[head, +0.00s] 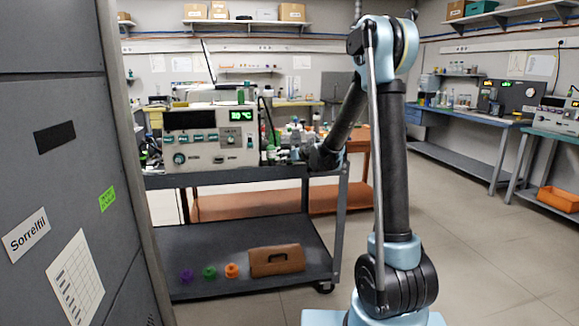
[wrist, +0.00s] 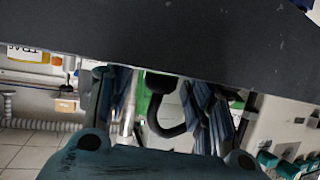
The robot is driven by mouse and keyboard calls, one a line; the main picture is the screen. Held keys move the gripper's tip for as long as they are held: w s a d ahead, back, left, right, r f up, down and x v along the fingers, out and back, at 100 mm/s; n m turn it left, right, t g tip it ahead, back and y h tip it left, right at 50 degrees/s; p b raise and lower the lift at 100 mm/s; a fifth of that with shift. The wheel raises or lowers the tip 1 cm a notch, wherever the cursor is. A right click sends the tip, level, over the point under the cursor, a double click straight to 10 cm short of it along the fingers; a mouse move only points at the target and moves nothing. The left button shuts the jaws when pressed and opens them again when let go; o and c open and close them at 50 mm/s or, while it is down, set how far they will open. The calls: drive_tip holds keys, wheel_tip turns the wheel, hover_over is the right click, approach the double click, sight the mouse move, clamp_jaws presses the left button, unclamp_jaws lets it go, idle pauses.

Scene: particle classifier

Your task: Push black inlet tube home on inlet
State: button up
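My gripper (head: 322,158) is low beside the right end of the cart top in the head view, small and partly lost among clutter. In the wrist view my gripper (wrist: 163,95) has its two blue fingers apart, with a wide gap between them. A black curved tube (wrist: 172,130) shows in that gap as a hook shape, with clear space to both fingers. A green part stands behind it. A dark slab across the top hides the fingertips' surroundings. The beige instrument (head: 210,140) with a green 30 °C display stands on the cart. I cannot make out the inlet.
The grey cart (head: 240,179) carries bottles and small items right of the instrument. Its lower shelf holds purple, green and orange pieces and a brown case (head: 277,261). A tall grey cabinet (head: 60,120) closes the left side.

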drive_tip(key=c, duration=0.9)
drive_tip(key=shift+c, duration=0.2)
